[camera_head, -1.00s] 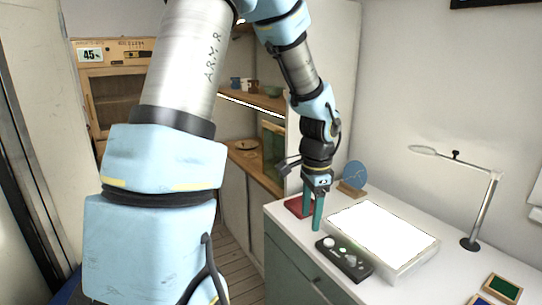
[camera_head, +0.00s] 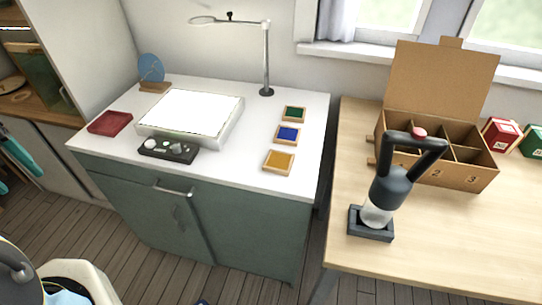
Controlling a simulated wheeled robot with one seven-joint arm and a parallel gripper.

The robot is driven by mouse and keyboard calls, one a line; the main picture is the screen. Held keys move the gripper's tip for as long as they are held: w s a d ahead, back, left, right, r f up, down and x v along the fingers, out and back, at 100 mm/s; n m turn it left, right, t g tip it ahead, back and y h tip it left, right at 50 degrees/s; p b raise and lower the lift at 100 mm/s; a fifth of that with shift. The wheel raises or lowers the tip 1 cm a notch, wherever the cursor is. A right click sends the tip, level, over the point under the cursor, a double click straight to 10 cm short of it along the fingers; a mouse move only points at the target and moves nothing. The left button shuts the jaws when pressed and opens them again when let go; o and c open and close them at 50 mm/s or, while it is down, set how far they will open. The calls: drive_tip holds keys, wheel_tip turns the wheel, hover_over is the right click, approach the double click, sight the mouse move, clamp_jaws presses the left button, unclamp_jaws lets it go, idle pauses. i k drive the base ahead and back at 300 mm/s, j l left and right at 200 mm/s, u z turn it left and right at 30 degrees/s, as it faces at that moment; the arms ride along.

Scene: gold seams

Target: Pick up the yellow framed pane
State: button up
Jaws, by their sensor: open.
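The yellow framed pane (camera_head: 279,162) is an amber square in a light wooden frame. It lies flat near the front right of the white worktop (camera_head: 225,172). A blue framed pane (camera_head: 288,134) and a green framed pane (camera_head: 293,114) lie behind it in a row. My gripper (camera_head: 21,180) shows only in part at the left edge, with teal fingers apart and empty. It is well left of the worktop and far from the panes. The rest of my arm is mostly out of view.
A lit white panel (camera_head: 190,112) and a black box with knobs (camera_head: 168,150) sit left of the panes. A red tray (camera_head: 110,123), a blue disc (camera_head: 151,67) and a lamp (camera_head: 266,60) stand around. A wooden table (camera_head: 440,235) holds a divided cardboard box (camera_head: 440,75) and a dark device (camera_head: 390,190).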

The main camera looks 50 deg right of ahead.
sight(277, 161)
drive_tip(key=k+l+u, duration=0.7)
drive_tip(key=k, duration=0.4)
drive_tip(key=k+u, duration=0.4)
drive_tip(key=k, duration=0.15)
